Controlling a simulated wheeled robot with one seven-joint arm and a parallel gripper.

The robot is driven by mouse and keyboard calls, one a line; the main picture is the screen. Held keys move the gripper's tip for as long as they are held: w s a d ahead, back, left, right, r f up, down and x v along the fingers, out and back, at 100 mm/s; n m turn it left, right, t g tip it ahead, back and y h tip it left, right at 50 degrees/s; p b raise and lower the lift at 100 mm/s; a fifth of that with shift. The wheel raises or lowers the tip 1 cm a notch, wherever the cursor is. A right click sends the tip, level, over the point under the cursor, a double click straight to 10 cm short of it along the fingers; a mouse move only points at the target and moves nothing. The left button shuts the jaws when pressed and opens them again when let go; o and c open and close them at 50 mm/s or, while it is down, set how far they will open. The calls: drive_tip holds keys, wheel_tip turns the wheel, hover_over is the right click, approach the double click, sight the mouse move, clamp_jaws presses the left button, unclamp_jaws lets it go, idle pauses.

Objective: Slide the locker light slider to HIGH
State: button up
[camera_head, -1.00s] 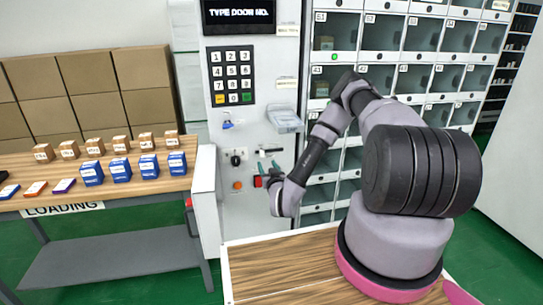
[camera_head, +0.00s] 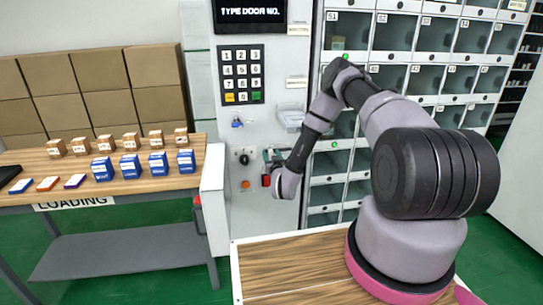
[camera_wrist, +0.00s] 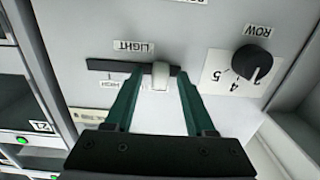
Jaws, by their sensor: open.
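The light slider's white knob (camera_wrist: 160,76) shows in the wrist view, near the right end of its dark horizontal slot (camera_wrist: 105,66). The printing is upside down in this view. The LIGHT label (camera_wrist: 133,47) is above the slot and the HIGH label (camera_wrist: 98,85) is below its left part. Another label by the knob is partly hidden. My gripper (camera_wrist: 158,73) is open, with one green finger on each side of the knob and small gaps visible. In the head view my gripper (camera_head: 274,156) is at the lower control panel, and the slider cannot be made out.
A ROW dial (camera_wrist: 253,63) is right of the slider in the wrist view. Lockers (camera_head: 400,75) stand right; a loading table (camera_head: 140,190) stands left.

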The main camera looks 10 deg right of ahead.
clamp_jaws()
idle(1.4)
